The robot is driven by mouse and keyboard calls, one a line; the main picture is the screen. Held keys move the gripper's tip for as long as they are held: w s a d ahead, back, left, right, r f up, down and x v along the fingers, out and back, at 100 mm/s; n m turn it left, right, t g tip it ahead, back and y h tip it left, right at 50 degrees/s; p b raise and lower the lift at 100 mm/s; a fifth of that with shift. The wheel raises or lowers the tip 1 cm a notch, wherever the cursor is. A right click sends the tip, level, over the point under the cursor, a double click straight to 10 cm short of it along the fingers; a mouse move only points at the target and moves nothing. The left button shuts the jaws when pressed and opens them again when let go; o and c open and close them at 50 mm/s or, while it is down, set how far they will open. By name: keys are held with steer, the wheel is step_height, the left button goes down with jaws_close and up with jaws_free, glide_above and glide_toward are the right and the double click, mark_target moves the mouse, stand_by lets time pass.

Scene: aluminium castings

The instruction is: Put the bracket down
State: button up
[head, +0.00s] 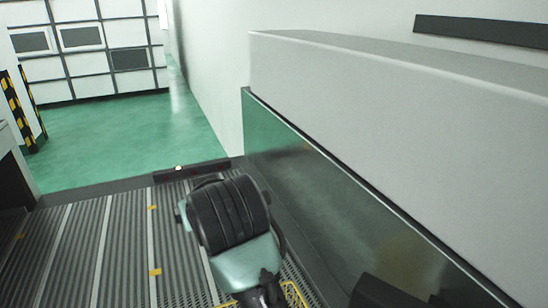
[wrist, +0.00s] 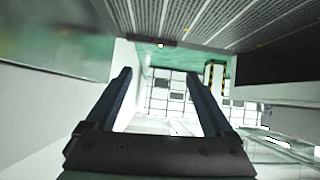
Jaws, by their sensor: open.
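No bracket shows in either view. In the wrist view my gripper (wrist: 158,74) is open, its two dark fingers wide apart with nothing between them. Past the fingers are green floor and a white panelled wall. In the head view my arm reaches over a dark ribbed surface with pale strips (head: 130,240); the gripper's fingers cannot be made out there. The ribbed surface also shows along the top of the wrist view (wrist: 225,22).
A long grey housing with a glossy side panel (head: 330,180) runs along the right. A low dark bar (head: 192,171) closes the ribbed surface's far end. Yellow-black posts (head: 22,108) stand at left. Yellow lattice (head: 295,294) shows at the bottom beside my arm. Green floor (head: 120,140) beyond is clear.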

steer(key=s+d+r+m+t+y, duration=0.1)
steer(key=s+r+t, duration=0.2)
steer(key=r+t, duration=1)
steer(key=s+d+r+m+t+h, duration=0.2)
steer(key=s+d+r, duration=0.3)
steer(key=r, duration=0.5)
steer(key=s+d+r+m+t+h, duration=0.2)
steer(key=s+d+r, duration=0.3)
steer(key=s+r, duration=0.5)
steer(key=shift+d+h, duration=0.2)
steer(key=shift+h, duration=0.7)
step_height(320, 180, down, 8)
steer(key=b, duration=0.8)
steer(key=shift+a+f, duration=0.15)
steer(key=shift+f, duration=0.1)
steer(key=shift+o, duration=0.3)
steer(key=shift+w, duration=0.1)
